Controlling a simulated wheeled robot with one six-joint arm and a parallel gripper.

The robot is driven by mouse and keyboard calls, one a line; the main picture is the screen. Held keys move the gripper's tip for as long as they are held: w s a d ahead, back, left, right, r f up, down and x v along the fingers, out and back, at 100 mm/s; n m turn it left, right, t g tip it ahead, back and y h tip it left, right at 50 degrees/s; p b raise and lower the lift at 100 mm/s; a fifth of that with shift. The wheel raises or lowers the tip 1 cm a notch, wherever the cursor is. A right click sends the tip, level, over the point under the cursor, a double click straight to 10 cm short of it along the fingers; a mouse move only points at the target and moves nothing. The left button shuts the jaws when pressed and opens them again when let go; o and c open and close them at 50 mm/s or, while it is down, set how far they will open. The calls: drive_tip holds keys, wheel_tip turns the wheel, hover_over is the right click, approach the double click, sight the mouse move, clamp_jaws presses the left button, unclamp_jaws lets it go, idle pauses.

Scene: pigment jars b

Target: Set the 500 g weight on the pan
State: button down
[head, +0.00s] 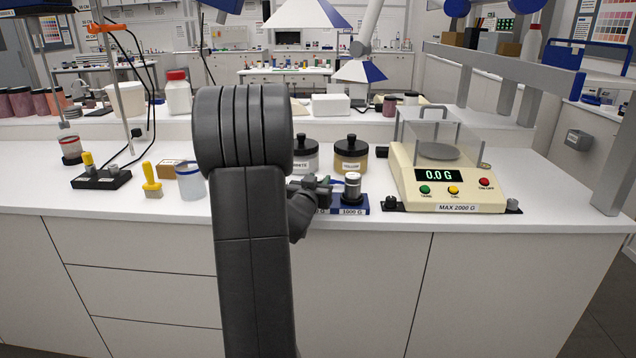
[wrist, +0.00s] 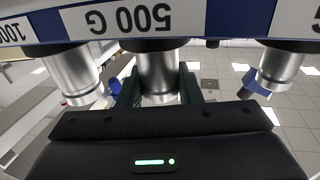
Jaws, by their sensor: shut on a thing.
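The 500 g weight (wrist: 158,70) is a silver cylinder in the middle of the wrist view, beside the upside-down "500 G" label of the blue rack (wrist: 225,20). My gripper (wrist: 158,92) has a dark finger on each side of it and is shut on it. The weight appears still at its place in the rack. In the head view my gripper (head: 318,188) is at the rack (head: 364,206), and my arm hides the 500 g weight. The scale (head: 450,190) at the right reads 0.0 G; its round grey pan (head: 437,151) sits inside a clear shield (head: 455,132).
The 1000 g weight (head: 352,187) stands close right of my gripper. Other silver weights flank the held one in the wrist view. A black-lidded white jar (head: 305,158) and yellow jar (head: 351,158) stand behind the rack. A beaker (head: 190,182) and brush (head: 152,184) are at the left.

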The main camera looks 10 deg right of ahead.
drive_tip(key=c, duration=1)
unclamp_jaws()
drive_tip(key=shift+f, duration=0.1)
drive_tip(key=shift+c, duration=0.2)
